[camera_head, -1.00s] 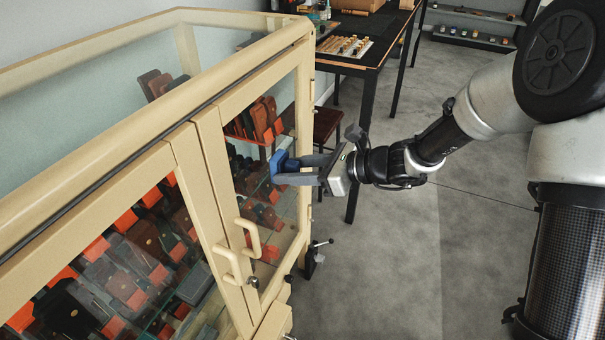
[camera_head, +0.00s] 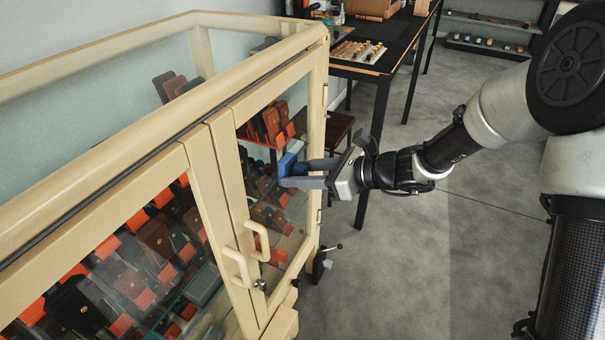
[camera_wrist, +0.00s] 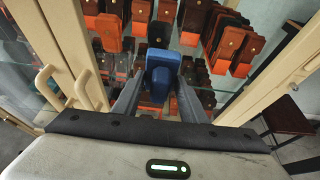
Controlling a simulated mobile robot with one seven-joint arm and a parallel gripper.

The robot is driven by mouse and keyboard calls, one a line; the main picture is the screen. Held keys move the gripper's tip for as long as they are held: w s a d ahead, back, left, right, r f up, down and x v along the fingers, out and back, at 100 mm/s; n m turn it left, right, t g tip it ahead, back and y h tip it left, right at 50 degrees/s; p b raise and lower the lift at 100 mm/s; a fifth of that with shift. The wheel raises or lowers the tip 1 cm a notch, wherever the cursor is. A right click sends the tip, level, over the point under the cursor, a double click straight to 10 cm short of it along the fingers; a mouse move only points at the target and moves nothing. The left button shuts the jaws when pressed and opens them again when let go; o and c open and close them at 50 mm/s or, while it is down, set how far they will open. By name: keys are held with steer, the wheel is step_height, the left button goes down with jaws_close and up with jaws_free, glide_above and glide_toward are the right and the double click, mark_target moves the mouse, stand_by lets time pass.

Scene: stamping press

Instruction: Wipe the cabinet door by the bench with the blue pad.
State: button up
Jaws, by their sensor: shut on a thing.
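The cabinet has cream frames and glass doors. The cabinet door by the bench (camera_head: 219,165) is the far one, closed, with a cream handle (camera_head: 259,240). The blue pad (camera_head: 288,166) is between the fingers of my gripper (camera_head: 296,172), which is shut on it. The pad is at the glass of that door, in its upper middle part; I cannot tell whether it touches. In the wrist view the pad (camera_wrist: 161,82) stands in front of the glass, with the door's handle (camera_wrist: 50,85) to the left.
A dark bench (camera_head: 375,68) with a tray of small pieces (camera_head: 357,52) stands beyond the cabinet. A dark stool (camera_head: 339,127) is just past the cabinet's far corner. The grey floor (camera_head: 400,270) on the right is clear.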

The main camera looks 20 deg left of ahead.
steer(key=shift+a, duration=0.75)
steer(key=shift+w, duration=0.15)
steer(key=shift+w+r+p, duration=0.1)
steer(key=shift+w+p, duration=0.25)
steer(key=shift+w, duration=0.6)
steer(key=shift+w+d+p, duration=0.15)
steer(key=shift+w+p, duration=0.25)
steer(key=shift+w, duration=0.6)
steer(key=shift+r, duration=0.1)
steer(key=shift+r+p, duration=0.75)
steer(key=shift+p, duration=0.05)
